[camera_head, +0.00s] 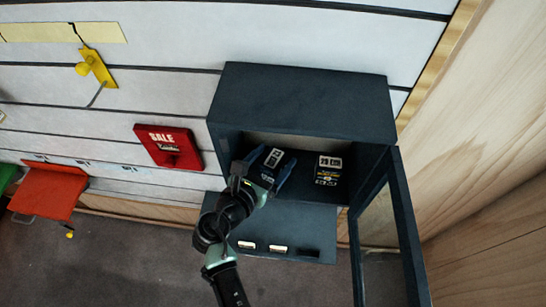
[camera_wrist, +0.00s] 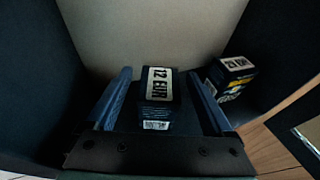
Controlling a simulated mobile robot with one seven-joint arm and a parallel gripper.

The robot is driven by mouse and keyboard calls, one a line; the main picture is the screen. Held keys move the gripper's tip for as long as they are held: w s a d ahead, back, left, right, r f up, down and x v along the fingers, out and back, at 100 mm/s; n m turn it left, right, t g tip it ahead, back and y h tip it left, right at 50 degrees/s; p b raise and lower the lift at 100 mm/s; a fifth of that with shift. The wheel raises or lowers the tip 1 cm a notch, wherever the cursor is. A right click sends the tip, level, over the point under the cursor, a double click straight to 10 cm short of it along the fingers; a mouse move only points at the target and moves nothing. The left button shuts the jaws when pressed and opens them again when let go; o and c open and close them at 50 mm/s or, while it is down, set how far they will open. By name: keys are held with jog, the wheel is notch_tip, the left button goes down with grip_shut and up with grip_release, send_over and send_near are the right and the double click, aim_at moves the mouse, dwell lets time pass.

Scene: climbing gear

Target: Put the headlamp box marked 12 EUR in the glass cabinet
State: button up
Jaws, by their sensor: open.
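The glass cabinet (camera_head: 300,100) is a dark blue box on the wall, its glass door (camera_head: 405,225) swung open to the right. The headlamp box marked 12 EUR (camera_wrist: 158,98) stands inside it, its white label readable in the wrist view. It also shows in the head view (camera_head: 273,157). My gripper (camera_wrist: 158,75) reaches into the cabinet with its blue fingers open on either side of this box, with gaps showing at both sides. The box's underside is hidden in the wrist view.
A second dark box (camera_head: 328,170) with a white price label stands to the right inside the cabinet; it shows in the wrist view too (camera_wrist: 232,75). A red SALE sign (camera_head: 168,146) hangs left of the cabinet. Two small labels sit on the dark panel (camera_head: 300,247) below the opening.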

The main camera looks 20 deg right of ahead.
jog(key=b+v, duration=0.1)
jog(key=v, duration=1.1)
